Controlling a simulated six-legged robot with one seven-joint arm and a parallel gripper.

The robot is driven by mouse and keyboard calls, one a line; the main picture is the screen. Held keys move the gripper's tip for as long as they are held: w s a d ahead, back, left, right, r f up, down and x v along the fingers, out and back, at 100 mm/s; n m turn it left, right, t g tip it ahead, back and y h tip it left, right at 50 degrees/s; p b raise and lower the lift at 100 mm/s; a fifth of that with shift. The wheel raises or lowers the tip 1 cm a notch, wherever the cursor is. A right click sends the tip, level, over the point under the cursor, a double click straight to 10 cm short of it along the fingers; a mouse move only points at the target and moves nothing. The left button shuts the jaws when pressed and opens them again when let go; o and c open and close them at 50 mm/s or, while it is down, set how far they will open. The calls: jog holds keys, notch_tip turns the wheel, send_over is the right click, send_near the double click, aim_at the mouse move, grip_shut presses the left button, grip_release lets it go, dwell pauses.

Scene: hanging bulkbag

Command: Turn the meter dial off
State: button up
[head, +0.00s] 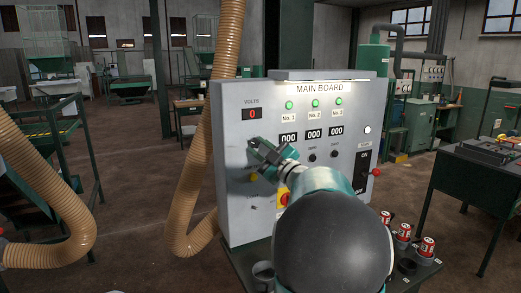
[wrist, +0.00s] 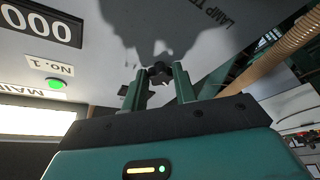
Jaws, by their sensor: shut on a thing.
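The grey main board (head: 232,185) stands upright in front of me. It has a volts display (head: 251,114) reading 0, three lit green lamps and three counters reading 000. My gripper (head: 257,148) is at the board's left part, below the volts display, and hides what it holds in the head view. In the wrist view, my gripper (wrist: 159,85) has its two green fingers on either side of a small black dial knob (wrist: 160,70) on the panel. It is shut on this knob. The knob's label and pointer cannot be read. Two other black knobs (head: 312,157) sit under the counters.
A red and yellow switch (head: 283,197) sits below my gripper, partly behind my arm. A black on/off switch (head: 362,168) is at the board's right. A tan hose (head: 203,150) hangs close to the left edge. Red cans (head: 403,232) stand at the lower right.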

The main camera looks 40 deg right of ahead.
jog(key=o, duration=1)
jog(key=shift+s, duration=0.15)
jog(key=v, duration=1.3)
jog(key=shift+s+f, duration=0.15)
jog(key=shift+s, duration=0.1)
